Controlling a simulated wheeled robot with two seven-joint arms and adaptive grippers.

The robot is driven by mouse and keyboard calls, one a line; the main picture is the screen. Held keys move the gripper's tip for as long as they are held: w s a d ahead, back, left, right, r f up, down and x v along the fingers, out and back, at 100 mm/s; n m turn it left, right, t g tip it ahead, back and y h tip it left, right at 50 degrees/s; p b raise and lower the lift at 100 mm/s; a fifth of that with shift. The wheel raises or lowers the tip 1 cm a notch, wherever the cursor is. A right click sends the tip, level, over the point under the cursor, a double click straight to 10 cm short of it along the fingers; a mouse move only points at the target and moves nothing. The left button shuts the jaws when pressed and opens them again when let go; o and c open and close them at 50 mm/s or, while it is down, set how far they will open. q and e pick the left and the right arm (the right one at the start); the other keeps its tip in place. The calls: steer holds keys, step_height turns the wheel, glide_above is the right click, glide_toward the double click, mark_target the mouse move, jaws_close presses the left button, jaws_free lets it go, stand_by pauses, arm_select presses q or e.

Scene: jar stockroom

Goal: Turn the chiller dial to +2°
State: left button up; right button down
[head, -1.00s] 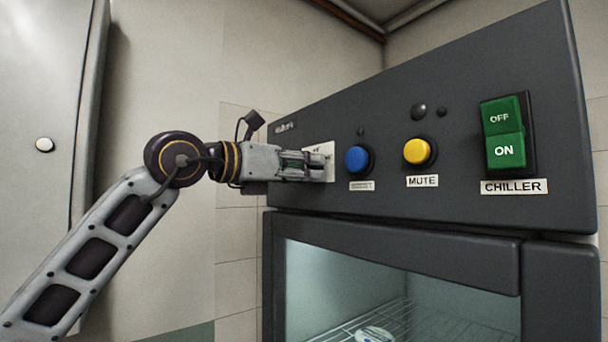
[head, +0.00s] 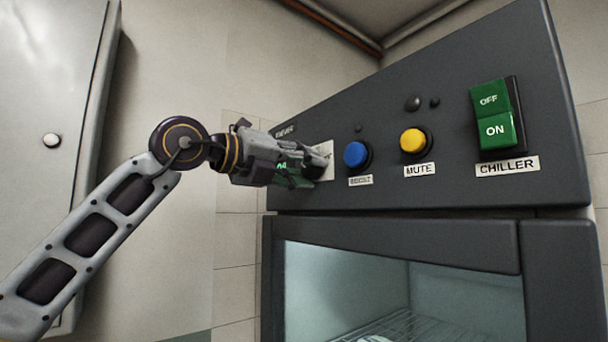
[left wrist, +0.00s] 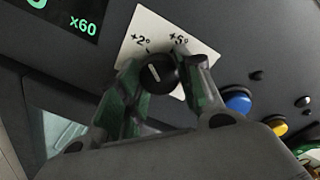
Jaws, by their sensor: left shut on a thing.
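The chiller dial (left wrist: 158,75) is a round black knob with a pale pointer line, on a white scale plate (left wrist: 147,27) in the left wrist view. The plate reads +2° at the left and another value, perhaps +5°, at the right. The pointer line seems to aim up and slightly left, near the +2° tick; I cannot tell if it is exactly on it. My left gripper (left wrist: 160,88) is shut on the dial, one finger on each side. In the head view my left gripper (head: 305,166) is tilted at the plate (head: 326,150) and hides the dial.
Right of the dial on the dark panel are a blue button (head: 356,154), a yellow MUTE button (head: 412,140) and a green CHILLER switch (head: 492,114) marked OFF and ON. A display (left wrist: 75,14) reading x60 is left of the plate. A glass door (head: 340,285) is below.

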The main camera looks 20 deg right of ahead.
arm_select(q)
steer(key=shift+n, duration=0.7)
steer(key=o, duration=1)
steer(key=shift+o, duration=0.2)
steer(key=v, duration=1.2)
steer(key=shift+w+f, duration=0.1)
